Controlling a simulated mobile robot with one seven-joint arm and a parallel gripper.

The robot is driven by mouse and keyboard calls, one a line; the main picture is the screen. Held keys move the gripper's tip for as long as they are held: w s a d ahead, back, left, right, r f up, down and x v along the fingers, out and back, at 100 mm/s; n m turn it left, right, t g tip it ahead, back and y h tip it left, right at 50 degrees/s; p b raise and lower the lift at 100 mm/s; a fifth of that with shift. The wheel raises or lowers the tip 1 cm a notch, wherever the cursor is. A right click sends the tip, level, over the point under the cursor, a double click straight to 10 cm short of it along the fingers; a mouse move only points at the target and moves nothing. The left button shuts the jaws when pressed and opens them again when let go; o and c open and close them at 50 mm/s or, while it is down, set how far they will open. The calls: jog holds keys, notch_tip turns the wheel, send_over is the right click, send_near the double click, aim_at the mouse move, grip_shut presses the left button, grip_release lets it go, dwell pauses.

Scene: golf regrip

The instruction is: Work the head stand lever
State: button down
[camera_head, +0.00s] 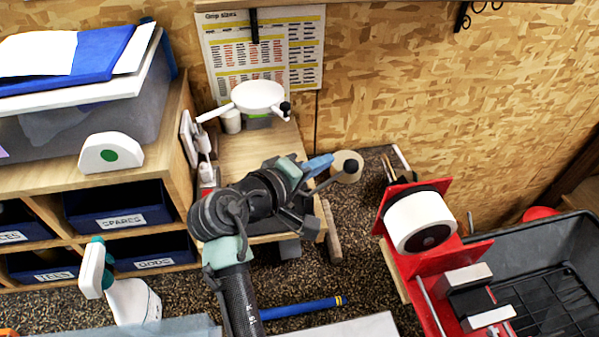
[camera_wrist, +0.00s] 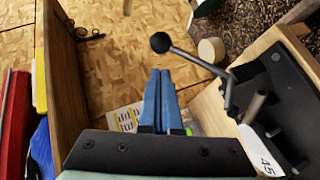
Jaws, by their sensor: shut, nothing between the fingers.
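The head stand lever is a dark rod with a round black knob (camera_head: 350,166), right of my gripper in the head view. In the wrist view its knob (camera_wrist: 160,42) shows just beyond my fingertips, and the rod runs right and down to the black stand (camera_wrist: 280,100). A white label reading 45 is by the stand. My gripper (camera_head: 328,158) has blue fingers, shut together with nothing between them; they also show in the wrist view (camera_wrist: 160,73). The fingertips appear close to the knob; I cannot tell whether they touch. My arm hides part of the stand in the head view.
A pale round piece (camera_head: 341,160) is behind the knob. A red machine with a white roller (camera_head: 420,222) and a black crate (camera_head: 560,245) stand right. A spray bottle (camera_head: 130,300) and labelled bins (camera_head: 118,205) are left. A blue shaft (camera_head: 300,308) lies in front.

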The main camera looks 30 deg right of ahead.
aim_at(346, 169)
jog(key=shift+s+d+f, duration=0.2)
jog(key=shift+s+d, duration=0.05)
jog(key=shift+d, duration=0.2)
jog(key=shift+s+d+f, duration=0.15)
jog(key=shift+s+d, duration=0.05)
jog(key=shift+d, duration=0.2)
jog(key=shift+s+d+f+y+p, duration=0.1)
jog(key=shift+d+y+p, duration=0.3)
jog(key=shift+p, duration=0.15)
jog(key=shift+s+d+f+m+y+p, duration=0.2)
jog(key=shift+d+m+y+p, duration=0.2)
jog(key=shift+p, duration=0.25)
jog(key=shift+s+d+f+m+y+p, duration=0.1)
jog(key=shift+d+f+m+y+p, duration=0.15)
jog(key=shift+d+y+p, duration=0.3)
jog(key=shift+s+d+f+m+y, duration=0.15)
jog(key=shift+d+f+y, duration=0.25)
jog(key=shift+f, duration=0.35)
jog(key=shift+d+f+m+y, duration=0.15)
jog(key=shift+d+f, duration=0.3)
jog(key=shift+f, duration=0.3)
